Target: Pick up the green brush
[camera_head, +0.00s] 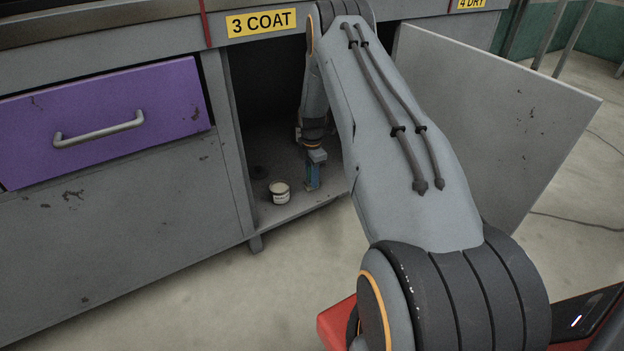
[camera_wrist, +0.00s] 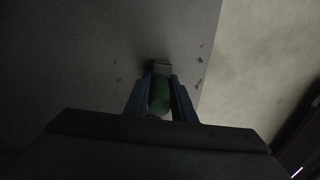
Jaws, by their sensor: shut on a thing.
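The green brush (camera_wrist: 159,95) shows in the wrist view between the two blue fingers of my gripper (camera_wrist: 161,92). A pale block-like end of it sticks out past the fingertips. My gripper is shut on the brush. In the head view my gripper (camera_head: 313,178) points down inside the open cabinet, close above its floor near the front edge. The brush cannot be made out in the head view; the fingers and the dim light hide it. I cannot tell whether the brush touches the cabinet floor.
A small pale can (camera_head: 280,192) stands on the cabinet floor just left of my gripper. The open cabinet door (camera_head: 500,110) is to the right. A purple drawer (camera_head: 105,120) is at the left. The cabinet's left post (camera_head: 228,145) borders the opening.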

